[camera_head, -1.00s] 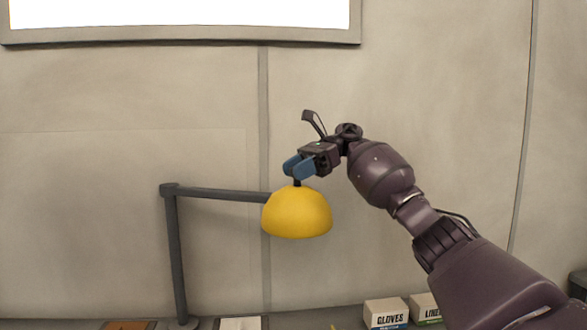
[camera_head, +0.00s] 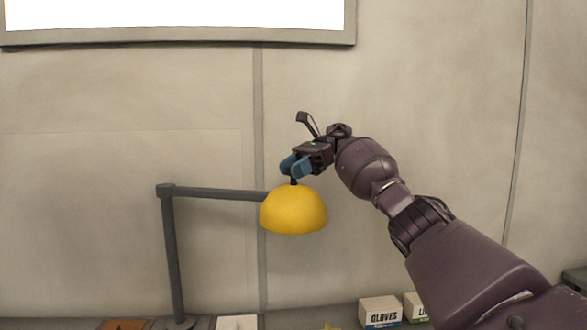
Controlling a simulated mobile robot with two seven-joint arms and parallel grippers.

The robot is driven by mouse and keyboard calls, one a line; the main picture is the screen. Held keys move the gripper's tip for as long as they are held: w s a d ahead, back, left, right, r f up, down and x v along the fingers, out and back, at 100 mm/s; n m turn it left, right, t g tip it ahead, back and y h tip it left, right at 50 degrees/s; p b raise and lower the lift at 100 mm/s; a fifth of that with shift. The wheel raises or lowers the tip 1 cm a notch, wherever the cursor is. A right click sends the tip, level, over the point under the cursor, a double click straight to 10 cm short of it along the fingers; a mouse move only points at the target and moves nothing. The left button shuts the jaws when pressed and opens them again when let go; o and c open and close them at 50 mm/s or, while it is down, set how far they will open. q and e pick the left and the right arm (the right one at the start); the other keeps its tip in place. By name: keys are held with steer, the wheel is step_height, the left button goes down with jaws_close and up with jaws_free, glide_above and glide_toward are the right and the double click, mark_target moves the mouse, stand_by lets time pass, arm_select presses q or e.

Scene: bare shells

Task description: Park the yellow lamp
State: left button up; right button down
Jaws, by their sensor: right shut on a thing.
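The yellow lamp has a dome-shaped shade (camera_head: 293,210) that hangs at the end of a dark grey jointed arm (camera_head: 215,194). The arm runs level from the top of an upright post (camera_head: 173,255) on the left. My right gripper (camera_head: 295,168), with blue fingertips, is shut on the short dark stem on top of the shade. The fingers partly hide the stem. My left gripper is not in view.
A white box marked GLOVES (camera_head: 380,312) and another white box (camera_head: 414,307), partly hidden by my right arm, stand at the bottom right. A brown item (camera_head: 125,325) and a white item (camera_head: 237,322) lie along the bottom edge. A pale panelled wall (camera_head: 90,110) stands behind.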

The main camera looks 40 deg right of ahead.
steer(key=c, duration=1.1)
jaws_free()
steer(key=shift+d+r, duration=0.15)
steer(key=shift+r, duration=0.15)
steer(key=o, duration=0.4)
steer(key=shift+w+d+f, duration=0.25)
steer(key=shift+f, duration=0.05)
steer(key=shift+s+a, duration=0.1)
steer(key=shift+a+r, duration=0.1)
